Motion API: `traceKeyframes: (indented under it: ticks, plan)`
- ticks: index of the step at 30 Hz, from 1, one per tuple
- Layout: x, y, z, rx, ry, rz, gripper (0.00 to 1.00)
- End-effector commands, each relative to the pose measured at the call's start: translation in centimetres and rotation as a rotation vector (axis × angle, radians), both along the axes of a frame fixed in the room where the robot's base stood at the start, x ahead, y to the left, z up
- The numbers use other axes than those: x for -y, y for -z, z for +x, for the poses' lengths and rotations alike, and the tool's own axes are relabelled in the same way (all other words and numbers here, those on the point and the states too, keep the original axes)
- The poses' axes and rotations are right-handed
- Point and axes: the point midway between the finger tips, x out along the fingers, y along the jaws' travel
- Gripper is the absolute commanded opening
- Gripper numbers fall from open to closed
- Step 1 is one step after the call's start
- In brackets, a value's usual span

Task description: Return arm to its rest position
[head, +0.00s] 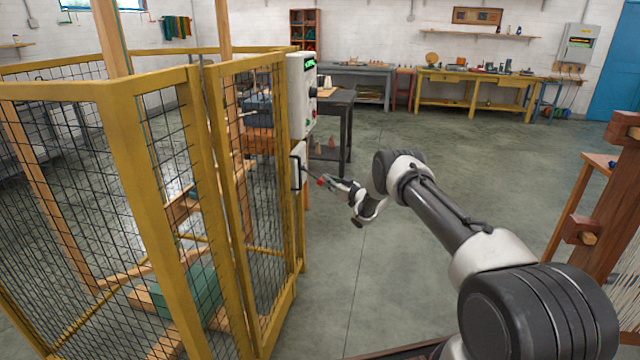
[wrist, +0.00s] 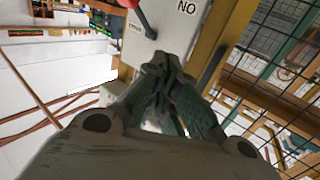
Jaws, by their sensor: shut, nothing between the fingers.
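My gripper (head: 337,186) is at the end of my outstretched arm in the head view, close to the grey box on the yellow cage's post. In the wrist view my gripper (wrist: 166,70) has its fingers together, with nothing between them. Just beyond the fingertips is a grey box face (wrist: 172,32) with a dark lever that has a red knob (wrist: 128,3). The red knob (head: 321,182) also shows beside the fingertips in the head view. Whether the fingers touch the lever I cannot tell.
A yellow mesh cage (head: 150,170) fills the left side. A control panel (head: 301,95) is mounted at its corner. A dark table (head: 335,125) stands behind it. A wooden frame (head: 605,215) is at the right. The floor (head: 420,150) between is clear.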

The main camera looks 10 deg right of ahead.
Motion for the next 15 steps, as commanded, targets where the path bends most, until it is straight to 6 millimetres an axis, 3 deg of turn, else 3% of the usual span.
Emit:
traceKeyframes:
  ticks: [4, 10, 13, 15]
  plan:
    - [2.6, 0.0, -0.6, 0.000, 0.003, 0.000, 0.00]
    - [4.4, 0.1, -1.0, 0.002, 0.003, -0.013, 0.00]
    - [5.4, 1.9, -0.7, -0.049, 0.040, -0.074, 0.00]
    - [6.7, 4.4, -0.7, -0.125, 0.091, -0.129, 0.00]
